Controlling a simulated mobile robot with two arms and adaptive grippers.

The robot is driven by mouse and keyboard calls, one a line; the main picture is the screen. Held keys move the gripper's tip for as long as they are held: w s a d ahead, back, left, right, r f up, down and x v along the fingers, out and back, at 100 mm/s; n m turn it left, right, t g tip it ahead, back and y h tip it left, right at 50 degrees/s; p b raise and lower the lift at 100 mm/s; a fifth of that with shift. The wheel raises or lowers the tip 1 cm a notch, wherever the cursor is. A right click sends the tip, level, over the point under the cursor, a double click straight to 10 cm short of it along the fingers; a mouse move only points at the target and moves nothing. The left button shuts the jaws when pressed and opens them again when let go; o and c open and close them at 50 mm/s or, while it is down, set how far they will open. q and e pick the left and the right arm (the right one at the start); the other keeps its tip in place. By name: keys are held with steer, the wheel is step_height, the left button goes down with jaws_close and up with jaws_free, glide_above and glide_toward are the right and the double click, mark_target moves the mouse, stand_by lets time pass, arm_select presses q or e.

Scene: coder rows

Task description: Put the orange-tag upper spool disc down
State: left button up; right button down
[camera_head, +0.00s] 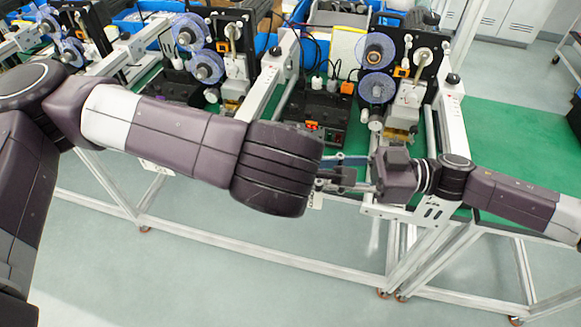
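An upper translucent blue spool disc (374,50) with an orange-brown centre sits on the right-hand coder, above a lower blue disc (377,87). An orange tag (401,72) is beside them. The coder to its left also has an upper disc (187,32), a lower disc and an orange tag (222,46). My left arm crosses the picture in front of the coders; its gripper is hidden beyond the thick dark wrist. My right gripper (336,180) comes in from the right, in front of and below the right-hand coder, pointing left. Its fingertips are partly hidden near my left wrist.
The coders stand on a green-topped bench (497,135) with a white metal frame (260,242). A black box with a red display (315,125) is between the coders. Blue bins and cables are behind. The grey floor in front is clear.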

steer(key=c, duration=1.5)
jaws_free()
steer(key=shift+s, duration=0.1)
steer(key=shift+c, duration=0.2)
